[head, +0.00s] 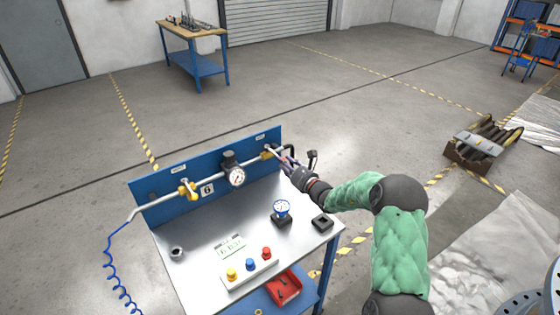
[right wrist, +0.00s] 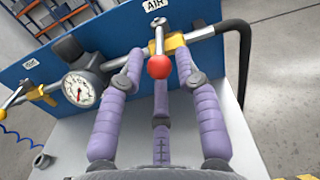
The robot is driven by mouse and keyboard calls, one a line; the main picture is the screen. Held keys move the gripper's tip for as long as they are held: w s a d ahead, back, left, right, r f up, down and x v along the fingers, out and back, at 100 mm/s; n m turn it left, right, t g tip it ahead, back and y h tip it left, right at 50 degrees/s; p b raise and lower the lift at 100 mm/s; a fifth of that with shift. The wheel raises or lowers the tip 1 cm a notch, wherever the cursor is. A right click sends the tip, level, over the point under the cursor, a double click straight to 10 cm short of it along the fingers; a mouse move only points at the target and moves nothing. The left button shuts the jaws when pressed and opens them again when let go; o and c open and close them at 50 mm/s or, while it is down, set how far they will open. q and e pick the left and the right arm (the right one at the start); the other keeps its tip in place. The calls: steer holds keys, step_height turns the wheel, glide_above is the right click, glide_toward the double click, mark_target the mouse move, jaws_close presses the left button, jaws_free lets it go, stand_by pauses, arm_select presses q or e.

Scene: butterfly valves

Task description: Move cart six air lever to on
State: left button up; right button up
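Cart six (head: 205,274) has a blue back panel with a "6" plate and a pipe along it. The air lever (right wrist: 159,42) is a metal handle with a red ball end, under the "AIR" label (right wrist: 155,5), at the yellow valve body (right wrist: 175,42). It points out from the pipe toward the wrist camera. My right gripper (head: 279,157) is at this valve. In the right wrist view its purple fingers (right wrist: 158,68) are spread, one on each side of the red ball, with another below it. They look apart from the ball; contact is unclear. My left gripper is out of view.
A pressure gauge (head: 236,177) and a second yellow valve (head: 188,190) are on the same pipe. A workbench (head: 193,32) stands far back.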

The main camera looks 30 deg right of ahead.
mark_target(275, 154)
steer(key=shift+w+a, duration=0.15)
steer(key=shift+w, duration=1.6)
jaws_close()
